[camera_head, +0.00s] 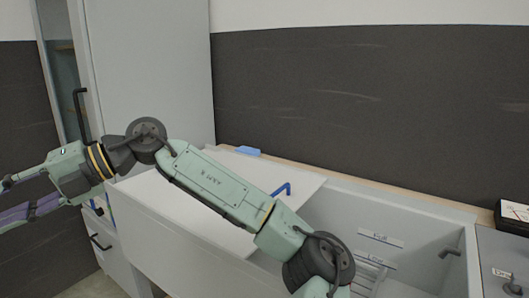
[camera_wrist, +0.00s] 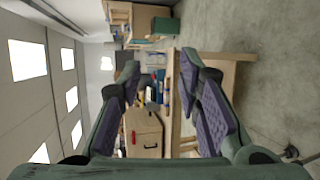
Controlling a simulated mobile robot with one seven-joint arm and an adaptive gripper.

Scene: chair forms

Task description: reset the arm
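My arm stretches across the front of the head view, from the lower middle to the left edge. My gripper (camera_head: 10,203) is at the far left of that view, in the air to the left of the white bin unit. In the wrist view my gripper (camera_wrist: 160,76) has its two purple-padded fingers spread wide apart. Nothing is between the pads; only the distant room shows through the gap.
A white lid (camera_head: 165,204) with a blue handle (camera_head: 282,189) covers the left part of a deep bin (camera_head: 345,212) under my arm. A tall pale cabinet (camera_head: 150,75) stands behind. The wrist view shows wooden furniture (camera_wrist: 145,130) and open floor (camera_wrist: 265,100).

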